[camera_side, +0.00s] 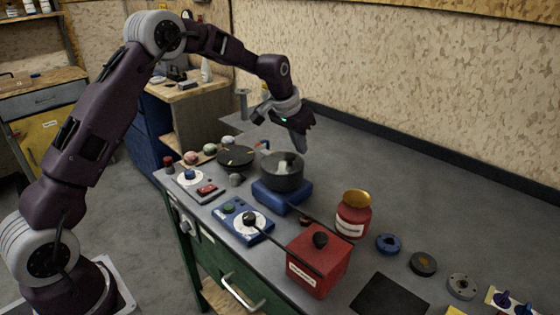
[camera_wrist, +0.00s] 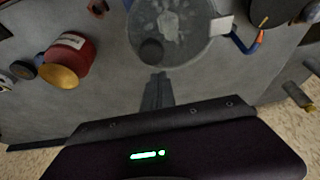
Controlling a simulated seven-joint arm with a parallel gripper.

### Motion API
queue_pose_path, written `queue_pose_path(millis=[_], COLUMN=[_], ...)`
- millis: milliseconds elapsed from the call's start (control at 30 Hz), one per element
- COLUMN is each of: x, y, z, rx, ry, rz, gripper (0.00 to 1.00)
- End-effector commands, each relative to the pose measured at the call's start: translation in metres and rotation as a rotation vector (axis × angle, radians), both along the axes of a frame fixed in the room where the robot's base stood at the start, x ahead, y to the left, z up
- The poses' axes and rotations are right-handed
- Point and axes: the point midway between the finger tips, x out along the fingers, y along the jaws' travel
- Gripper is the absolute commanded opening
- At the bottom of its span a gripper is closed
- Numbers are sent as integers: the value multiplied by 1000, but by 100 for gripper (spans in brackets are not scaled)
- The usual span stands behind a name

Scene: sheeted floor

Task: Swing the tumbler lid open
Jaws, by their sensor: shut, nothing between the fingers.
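A red tumbler (camera_side: 352,222) with a white label and a gold lid (camera_side: 356,198) stands on the grey bench, right of the pot. In the wrist view the red tumbler (camera_wrist: 75,43) is at the upper left, with its gold lid (camera_wrist: 58,78) at the lower end. I cannot tell whether the lid is fully closed. My gripper (camera_side: 300,147) is above the bench behind the dark pot, well apart from the tumbler. In the wrist view its fingers (camera_wrist: 157,80) are together and empty, just below the pot's rim.
The dark pot (camera_side: 283,180) sits on a blue base (camera_side: 280,196) between my gripper and the bench front. A red box (camera_side: 318,262) with a black knob stands in front of the tumbler. Several round parts lie to the right. The bench behind the tumbler is clear up to the wall.

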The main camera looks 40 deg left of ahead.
Motion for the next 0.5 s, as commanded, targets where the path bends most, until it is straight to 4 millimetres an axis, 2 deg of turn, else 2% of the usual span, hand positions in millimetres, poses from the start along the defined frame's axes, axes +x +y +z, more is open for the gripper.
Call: queue_pose_path(millis=[500], x=[0], y=[0], z=[-15], rx=[0], ry=[1], rz=[0], gripper=[0])
